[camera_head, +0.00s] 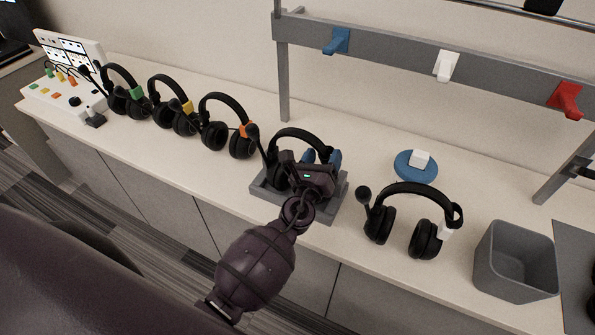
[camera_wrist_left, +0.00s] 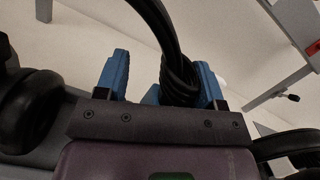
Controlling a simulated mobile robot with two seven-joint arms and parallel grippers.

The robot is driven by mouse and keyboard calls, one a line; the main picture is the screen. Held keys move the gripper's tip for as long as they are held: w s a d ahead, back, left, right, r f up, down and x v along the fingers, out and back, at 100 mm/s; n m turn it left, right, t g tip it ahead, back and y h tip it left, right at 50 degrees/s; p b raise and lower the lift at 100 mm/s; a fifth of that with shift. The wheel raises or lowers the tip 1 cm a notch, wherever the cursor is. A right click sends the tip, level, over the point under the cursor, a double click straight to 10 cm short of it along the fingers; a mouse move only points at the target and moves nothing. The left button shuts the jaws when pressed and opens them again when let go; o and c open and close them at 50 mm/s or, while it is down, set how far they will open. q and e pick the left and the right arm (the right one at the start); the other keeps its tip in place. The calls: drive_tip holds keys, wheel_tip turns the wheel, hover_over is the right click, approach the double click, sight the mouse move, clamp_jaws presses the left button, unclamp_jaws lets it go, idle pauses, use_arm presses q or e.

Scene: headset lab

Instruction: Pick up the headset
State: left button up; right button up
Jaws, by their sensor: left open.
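A black headset (camera_head: 292,133) sits in a grey tray (camera_head: 327,214) near the middle of the counter in the head view. My left gripper (camera_head: 322,156) is over its right side, with blue fingers open. In the left wrist view, the black headband (camera_wrist_left: 157,20) runs down between the two spread blue fingers of my left gripper (camera_wrist_left: 160,65). The band is closer to the right finger; whether it touches is unclear. My gripper and wrist hide much of the headset's lower right part. My right gripper is not in view.
Several more headsets (camera_head: 228,140) stand to the left, and one with a white tag (camera_head: 424,238) stands to the right. A grey bin (camera_head: 514,262) is at the right end. A blue disc with a white block (camera_head: 416,166) lies behind. A rail with hooks (camera_head: 420,61) stands along the back.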

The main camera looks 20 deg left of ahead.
use_arm(q)
clamp_jaws()
drive_tip(key=shift+r, duration=0.15)
idle(0.4)
